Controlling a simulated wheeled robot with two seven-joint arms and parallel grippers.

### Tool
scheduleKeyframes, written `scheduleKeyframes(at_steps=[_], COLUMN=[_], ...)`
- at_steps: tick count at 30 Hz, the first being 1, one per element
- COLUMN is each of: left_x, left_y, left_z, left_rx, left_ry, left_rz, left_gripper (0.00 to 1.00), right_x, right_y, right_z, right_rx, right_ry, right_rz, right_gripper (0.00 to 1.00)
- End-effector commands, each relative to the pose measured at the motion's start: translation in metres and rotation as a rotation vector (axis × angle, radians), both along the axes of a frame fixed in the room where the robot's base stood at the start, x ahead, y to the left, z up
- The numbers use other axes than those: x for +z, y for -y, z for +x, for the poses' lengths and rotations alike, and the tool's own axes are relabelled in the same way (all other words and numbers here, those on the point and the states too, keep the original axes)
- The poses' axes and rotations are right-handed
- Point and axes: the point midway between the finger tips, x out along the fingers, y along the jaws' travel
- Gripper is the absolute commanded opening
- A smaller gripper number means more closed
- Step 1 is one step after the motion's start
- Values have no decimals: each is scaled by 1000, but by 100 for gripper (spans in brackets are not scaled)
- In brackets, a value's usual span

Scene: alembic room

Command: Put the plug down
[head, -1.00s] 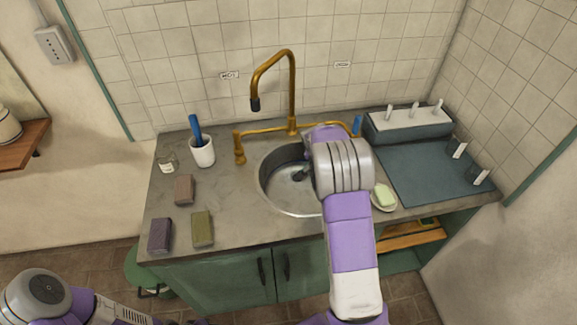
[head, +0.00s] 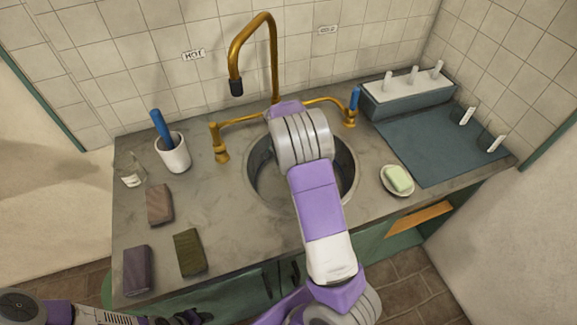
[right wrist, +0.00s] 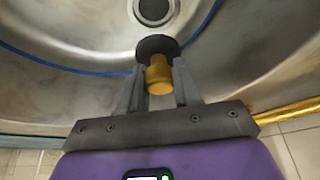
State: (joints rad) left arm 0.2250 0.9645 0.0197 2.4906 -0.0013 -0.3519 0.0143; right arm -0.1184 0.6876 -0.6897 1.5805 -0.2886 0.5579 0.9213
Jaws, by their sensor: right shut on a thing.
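The plug (right wrist: 157,48) is a dark disc with a brass knob (right wrist: 159,77). In the right wrist view my right gripper (right wrist: 159,82) is shut on the knob, one finger on each side. The plug is over the sink basin (right wrist: 60,25), close to the round drain (right wrist: 153,9), and not covering it. Its height above the basin floor I cannot tell. In the head view my right forearm hides the plug and gripper in the sink (head: 262,185). My left arm is at the bottom left edge; dark parts of its gripper (head: 190,317) barely show.
A brass tap (head: 273,60) arches over the sink, with a handle (head: 220,150) at its left. A white cup (head: 173,153), a glass and several blocks stand on the left counter. A soap dish (head: 397,190) and a blue-grey mat (head: 440,150) lie right.

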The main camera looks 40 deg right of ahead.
Motion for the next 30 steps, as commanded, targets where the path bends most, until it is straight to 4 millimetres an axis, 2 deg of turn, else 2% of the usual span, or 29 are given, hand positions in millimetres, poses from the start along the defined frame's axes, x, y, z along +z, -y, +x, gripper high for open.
scheduleKeyframes(at_steps=[1, 4, 10, 16, 18, 29, 30], left_x=[-4, -8, -13, -23, -24, -27, -26], left_y=[0, 0, 0, 0, 0, 0, 0], left_z=[0, 0, 0, 0, 0, 0, 0], left_rx=[0, 0, 0, 0, 0, 0, 0], left_ry=[0, 0, 0, 0, 0, 0, 0], left_rz=[0, 0, 0, 0, 0, 0, 0], left_gripper=[43, 43, 43, 43, 43, 43, 43], right_x=[-11, -29, -48, -82, -87, -91, -91], right_y=[0, 0, 0, 0, 0, 0, 0], right_z=[-1, -1, -1, -1, 0, 0, 0], right_rx=[0, 0, 0, 1, 1, 1, 1], right_ry=[-5, -5, -3, -4, -2, -1, -2], right_rz=[1, 1, 1, 0, 0, 1, 0], right_gripper=[0, 0, 0, 0, 0, 0, 36])
